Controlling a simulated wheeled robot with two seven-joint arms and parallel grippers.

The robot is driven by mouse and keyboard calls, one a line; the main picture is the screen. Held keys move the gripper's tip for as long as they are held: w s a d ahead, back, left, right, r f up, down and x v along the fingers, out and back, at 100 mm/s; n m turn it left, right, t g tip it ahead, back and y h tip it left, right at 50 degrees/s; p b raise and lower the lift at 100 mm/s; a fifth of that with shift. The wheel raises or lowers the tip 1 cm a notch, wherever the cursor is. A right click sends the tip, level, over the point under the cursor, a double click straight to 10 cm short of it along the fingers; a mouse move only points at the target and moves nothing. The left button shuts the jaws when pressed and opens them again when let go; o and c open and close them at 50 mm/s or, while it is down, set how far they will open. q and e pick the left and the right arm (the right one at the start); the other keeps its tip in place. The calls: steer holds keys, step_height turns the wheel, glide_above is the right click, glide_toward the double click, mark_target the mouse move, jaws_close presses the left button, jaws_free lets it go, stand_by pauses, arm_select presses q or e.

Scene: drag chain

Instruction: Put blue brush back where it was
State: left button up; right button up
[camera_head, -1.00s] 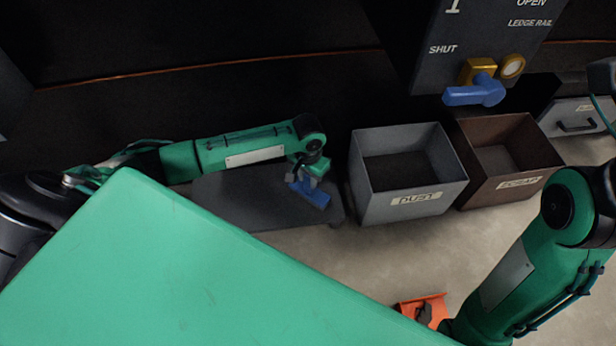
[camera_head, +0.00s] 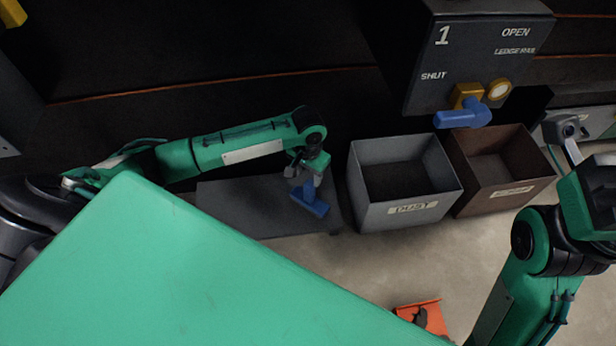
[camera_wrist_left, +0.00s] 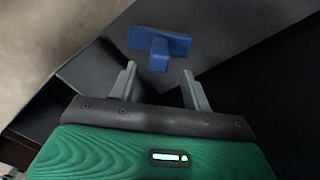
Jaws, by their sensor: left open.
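The blue brush (camera_head: 313,207) is at the right end of the dark grey bench top (camera_head: 240,205), and it also shows in the left wrist view (camera_wrist_left: 155,42). There its wide head lies across and its short handle points toward my jaws. My left gripper (camera_head: 301,176) is close to the brush. In the wrist view the jaws (camera_wrist_left: 158,88) are apart and empty, and the handle end is just beyond the fingertips, with no contact that I can make out. My right arm shows at the right, but I see no jaws on it.
Right of the bench stand an open grey bin (camera_head: 405,210) and a brown bin (camera_head: 500,195). A dark panel with a blue lever (camera_head: 462,113) is above them. An orange object (camera_head: 425,318) lies on the floor. My large green body part covers the lower left.

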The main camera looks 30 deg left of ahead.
arm_select(q)
steer(key=shift+r+p, duration=0.8)
steer(key=shift+r, duration=1.5)
